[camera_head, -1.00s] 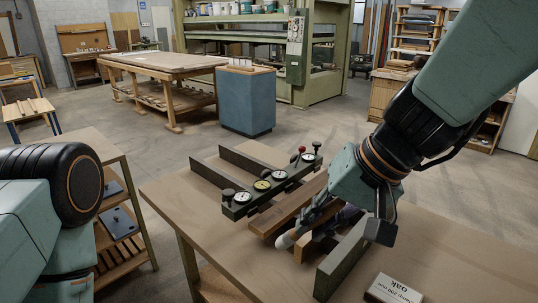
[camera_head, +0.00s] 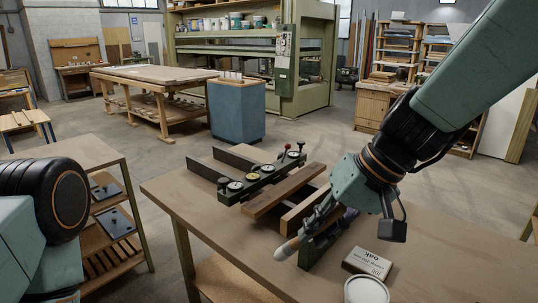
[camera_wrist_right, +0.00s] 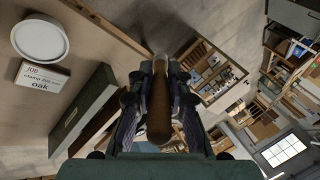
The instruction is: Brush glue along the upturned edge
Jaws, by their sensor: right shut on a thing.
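My right gripper (camera_head: 320,220) is shut on a brush, whose pale tip (camera_head: 287,248) points down and left over the front of the bench. In the right wrist view the brush's brown handle (camera_wrist_right: 158,122) lies between the fingers. A brown wooden board (camera_head: 284,192) lies in the dark green clamp frame with dials (camera_head: 262,177), left of the gripper. A lighter wood strip (camera_head: 297,217) lies in front of it, partly hidden by the gripper. I cannot tell whether the brush touches anything. A white round pot (camera_head: 366,291) stands at the front. My left gripper is out of view.
A white label block reading "oak" (camera_head: 367,263) stands beside the pot on the bench (camera_head: 195,205). A green clamp jaw (camera_head: 312,250) stands near the brush. A shelf rack (camera_head: 118,225) is to the left. The bench's left part is clear.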

